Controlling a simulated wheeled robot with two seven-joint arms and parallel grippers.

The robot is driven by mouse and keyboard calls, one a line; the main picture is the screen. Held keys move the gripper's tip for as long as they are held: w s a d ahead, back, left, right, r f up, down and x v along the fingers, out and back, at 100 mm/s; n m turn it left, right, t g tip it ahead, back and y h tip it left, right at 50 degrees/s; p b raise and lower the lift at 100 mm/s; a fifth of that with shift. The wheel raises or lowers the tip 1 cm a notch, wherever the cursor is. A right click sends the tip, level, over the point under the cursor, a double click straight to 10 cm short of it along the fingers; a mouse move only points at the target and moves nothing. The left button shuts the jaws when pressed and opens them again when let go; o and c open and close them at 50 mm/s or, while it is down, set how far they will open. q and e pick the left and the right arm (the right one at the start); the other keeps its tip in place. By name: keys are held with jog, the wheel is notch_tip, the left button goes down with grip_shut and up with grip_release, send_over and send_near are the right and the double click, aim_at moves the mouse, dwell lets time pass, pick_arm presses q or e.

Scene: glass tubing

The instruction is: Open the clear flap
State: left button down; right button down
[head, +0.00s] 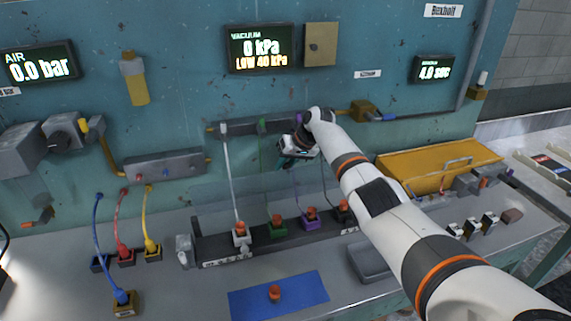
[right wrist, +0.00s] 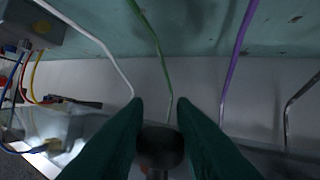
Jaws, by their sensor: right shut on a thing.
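The clear flap (head: 262,184) shows faintly in the head view as a see-through sheet over the tubes above the dark rack (head: 285,232). Its edges are hard to make out, so its exact angle cannot be told. My right gripper (head: 284,164) is in front of the tubes, below the grey manifold bar (head: 245,127). In the right wrist view its green fingers (right wrist: 160,125) are shut on a dark round knob (right wrist: 160,148). The knob's join to the flap is hidden. My left gripper is in neither view.
White (head: 229,180), green and purple tubes and a dark one run down to plugs in the rack. A blue mat (head: 278,294) with an orange-red cap lies in front. A yellow bin (head: 430,168) stands at right. Blue, red and yellow cables stand at left.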

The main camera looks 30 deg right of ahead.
jog(key=shift+f, duration=0.2)
jog(key=c, duration=1.5)
grip_release()
jog(key=o, duration=0.3)
jog(key=shift+f, duration=0.1)
jog(key=b+v, duration=0.2)
jog(key=v, duration=0.9)
jog(key=shift+d+r, duration=0.2)
jog(key=shift+r, duration=0.25)
jog(key=shift+c, duration=0.6)
